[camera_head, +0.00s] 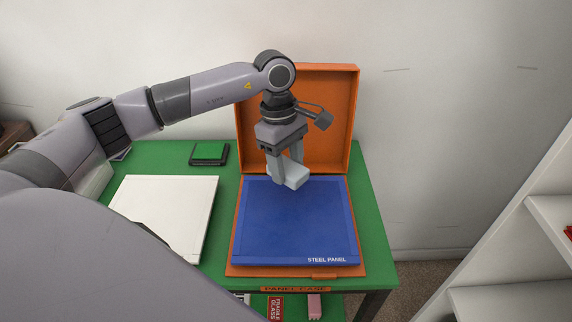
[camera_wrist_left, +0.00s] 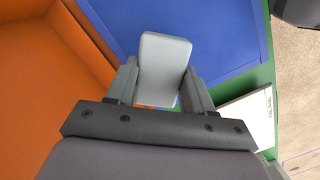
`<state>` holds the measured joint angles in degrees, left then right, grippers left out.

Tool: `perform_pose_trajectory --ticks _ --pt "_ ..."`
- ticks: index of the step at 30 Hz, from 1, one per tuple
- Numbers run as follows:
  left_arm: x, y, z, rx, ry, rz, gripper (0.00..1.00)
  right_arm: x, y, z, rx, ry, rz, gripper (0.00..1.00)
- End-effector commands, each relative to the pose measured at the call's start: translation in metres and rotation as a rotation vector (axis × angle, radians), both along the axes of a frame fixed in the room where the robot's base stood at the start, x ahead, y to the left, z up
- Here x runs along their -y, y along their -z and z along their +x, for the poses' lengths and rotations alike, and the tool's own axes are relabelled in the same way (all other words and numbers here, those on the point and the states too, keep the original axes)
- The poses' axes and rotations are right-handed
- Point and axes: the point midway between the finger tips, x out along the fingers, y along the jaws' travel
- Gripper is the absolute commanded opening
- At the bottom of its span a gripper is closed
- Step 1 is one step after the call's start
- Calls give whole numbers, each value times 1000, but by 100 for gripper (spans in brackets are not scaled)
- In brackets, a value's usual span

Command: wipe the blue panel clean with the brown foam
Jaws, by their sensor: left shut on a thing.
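The blue panel (camera_head: 295,222), labelled "STEEL PANEL", lies flat in the open orange case (camera_head: 354,140) on the green table. I make out no clear marks on it. It also shows in the left wrist view (camera_wrist_left: 225,35). My left gripper (camera_head: 288,177) is shut on a pale grey block (camera_head: 296,174) above the panel's far edge, near the upright lid. The block shows between the fingers in the left wrist view (camera_wrist_left: 163,65). I cannot tell whether it touches the panel. I see no brown foam; the held block looks grey. My right gripper is not in view.
A white panel (camera_head: 165,210) lies left of the case on the green table (camera_head: 375,235). A small green-and-black pad (camera_head: 209,153) lies behind it. A red "FRAGILE GLASS" label (camera_head: 275,307) and a pink block (camera_head: 314,306) show below the table top. White shelves (camera_head: 520,240) stand at right.

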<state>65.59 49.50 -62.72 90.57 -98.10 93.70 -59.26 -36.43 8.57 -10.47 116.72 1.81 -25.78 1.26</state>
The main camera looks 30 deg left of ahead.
Motion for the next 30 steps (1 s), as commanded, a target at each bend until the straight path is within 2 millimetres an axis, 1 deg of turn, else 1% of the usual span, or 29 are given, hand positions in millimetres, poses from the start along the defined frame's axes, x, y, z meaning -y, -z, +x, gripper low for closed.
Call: perform_pose_trajectory --ticks 1,7,25,28,30 --pt "1 -8 0 1 0 0 24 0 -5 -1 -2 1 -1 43" --pt "2 -22 -1 0 -3 0 24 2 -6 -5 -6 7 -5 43" --pt "3 -23 -1 1 -1 0 24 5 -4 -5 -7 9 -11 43" --pt "6 -24 -2 2 41 2 24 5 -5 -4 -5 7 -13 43" --pt "10 -25 -5 6 115 4 24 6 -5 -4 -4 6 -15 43"
